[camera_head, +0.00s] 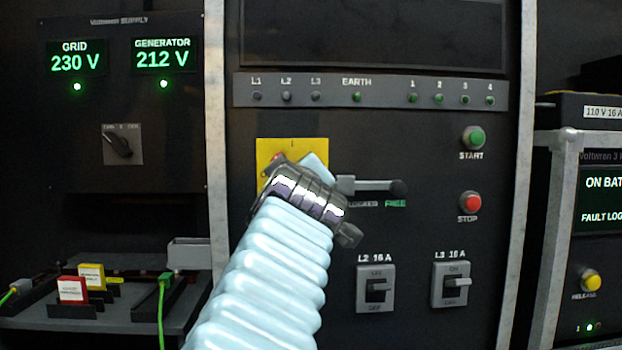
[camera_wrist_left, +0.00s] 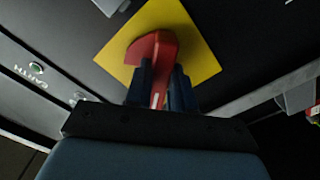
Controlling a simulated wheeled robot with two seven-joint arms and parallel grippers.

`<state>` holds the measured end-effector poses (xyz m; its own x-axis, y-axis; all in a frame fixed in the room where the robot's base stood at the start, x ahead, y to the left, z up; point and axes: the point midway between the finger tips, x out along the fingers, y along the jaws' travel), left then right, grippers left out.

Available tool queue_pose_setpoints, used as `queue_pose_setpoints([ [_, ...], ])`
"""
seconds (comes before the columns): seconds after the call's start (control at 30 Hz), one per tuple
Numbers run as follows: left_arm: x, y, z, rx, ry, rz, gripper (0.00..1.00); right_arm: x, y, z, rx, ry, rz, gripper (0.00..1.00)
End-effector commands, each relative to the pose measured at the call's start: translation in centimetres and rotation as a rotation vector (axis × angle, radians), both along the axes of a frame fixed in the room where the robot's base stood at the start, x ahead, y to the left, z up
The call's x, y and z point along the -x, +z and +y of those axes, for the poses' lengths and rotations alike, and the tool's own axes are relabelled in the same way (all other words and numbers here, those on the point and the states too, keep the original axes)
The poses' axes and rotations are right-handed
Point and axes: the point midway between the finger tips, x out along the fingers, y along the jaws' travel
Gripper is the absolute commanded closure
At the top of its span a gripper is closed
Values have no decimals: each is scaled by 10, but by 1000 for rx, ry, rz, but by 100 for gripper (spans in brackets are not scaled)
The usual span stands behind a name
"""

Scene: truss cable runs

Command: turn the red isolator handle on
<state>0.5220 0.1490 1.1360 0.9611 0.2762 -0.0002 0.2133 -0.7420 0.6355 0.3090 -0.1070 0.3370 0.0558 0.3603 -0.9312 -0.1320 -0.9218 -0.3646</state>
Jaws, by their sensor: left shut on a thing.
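The red isolator handle (camera_wrist_left: 155,47) sits on a yellow square plate (camera_wrist_left: 190,38) in the left wrist view. My left gripper (camera_wrist_left: 161,85) has its two dark fingers on either side of the handle and is shut on it. In the head view the yellow plate (camera_head: 310,148) is on the middle panel. My left gripper (camera_head: 300,185) and wrist cover most of it, and only a small red bit of the handle (camera_head: 278,158) shows at the upper left. The handle's exact angle is hard to read. My right gripper is in neither view.
A grey lever (camera_head: 375,186) sticks out just right of my wrist, by the label FREE. Breakers L2 (camera_head: 376,289) and L3 (camera_head: 451,285) are below. The START (camera_head: 473,138) and STOP (camera_head: 470,202) buttons are at the right. The EARTH lamp (camera_head: 357,97) is above.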

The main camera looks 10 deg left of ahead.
Motion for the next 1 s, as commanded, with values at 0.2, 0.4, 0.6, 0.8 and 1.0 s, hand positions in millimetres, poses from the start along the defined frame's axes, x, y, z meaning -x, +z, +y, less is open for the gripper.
queue_pose_setpoints([
  [0.2,0,3,2,-197,2,50,100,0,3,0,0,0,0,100],
  [0.4,1,3,3,-370,2,100,100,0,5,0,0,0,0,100],
  [0.6,1,3,4,-512,3,140,100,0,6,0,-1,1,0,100],
  [0.8,1,3,4,-609,2,168,100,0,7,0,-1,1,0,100],
  [1.0,1,3,4,-663,2,181,100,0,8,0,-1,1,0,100],
])
